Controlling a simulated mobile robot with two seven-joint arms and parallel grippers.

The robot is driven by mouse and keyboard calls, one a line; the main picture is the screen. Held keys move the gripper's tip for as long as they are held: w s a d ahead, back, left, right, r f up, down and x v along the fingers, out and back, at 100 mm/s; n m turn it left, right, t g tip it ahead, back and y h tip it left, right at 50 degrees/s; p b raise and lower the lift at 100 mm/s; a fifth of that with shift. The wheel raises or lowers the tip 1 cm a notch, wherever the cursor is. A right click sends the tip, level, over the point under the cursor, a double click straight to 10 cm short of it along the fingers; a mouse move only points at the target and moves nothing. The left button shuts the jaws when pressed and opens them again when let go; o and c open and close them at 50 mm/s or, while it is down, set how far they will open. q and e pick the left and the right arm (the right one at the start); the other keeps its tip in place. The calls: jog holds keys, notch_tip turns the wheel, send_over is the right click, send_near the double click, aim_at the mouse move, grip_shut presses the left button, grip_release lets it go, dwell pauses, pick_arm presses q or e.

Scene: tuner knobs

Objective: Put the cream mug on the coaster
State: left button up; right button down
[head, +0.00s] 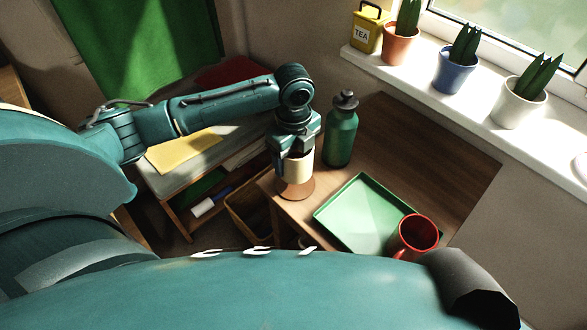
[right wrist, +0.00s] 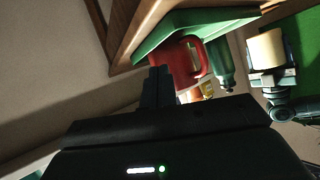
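The cream mug (head: 298,170) is upright over the brown round coaster (head: 295,192), near the table's left edge in the head view. My left gripper (head: 296,148) comes down from above and is shut on the mug, its fingers at the upper sides. I cannot tell whether the mug's base touches the coaster.
A green tray (head: 345,222) lies right of the coaster, with a red mug (head: 414,236) at its near right corner. A green bottle (head: 340,138) stands just behind the cream mug. The wooden table (head: 440,160) is bare at the back right. Potted plants line the windowsill.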

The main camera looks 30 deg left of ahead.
pick_arm(q)
jog(key=shift+f, duration=2.25)
jog(key=shift+f, duration=0.1)
jog(key=o, duration=1.3)
